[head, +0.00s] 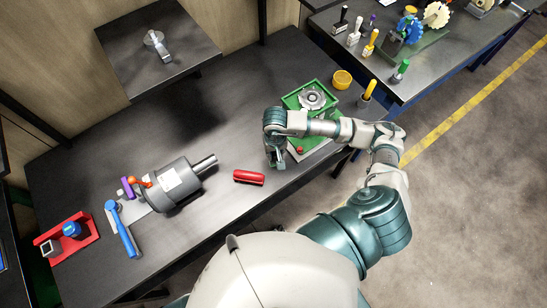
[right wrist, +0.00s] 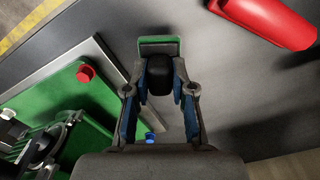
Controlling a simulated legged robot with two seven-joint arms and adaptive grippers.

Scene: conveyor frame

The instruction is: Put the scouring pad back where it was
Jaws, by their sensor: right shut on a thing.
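In the head view my right gripper (head: 278,158) points down over the dark bench, at the near left side of the green machine (head: 293,101). The pad is hard to make out there. In the right wrist view the pad stands out at the fingertips, and the green machine with a red button (right wrist: 85,73) is at left. My left gripper is not in view.
A red object (head: 248,177) lies on the bench left of the gripper. A grey motor (head: 172,188), a blue-handled tool (head: 125,234) and a red tray (head: 86,229) are further left. A yellow bowl (head: 343,79) stands behind the machine. Bench space behind the motor is clear.

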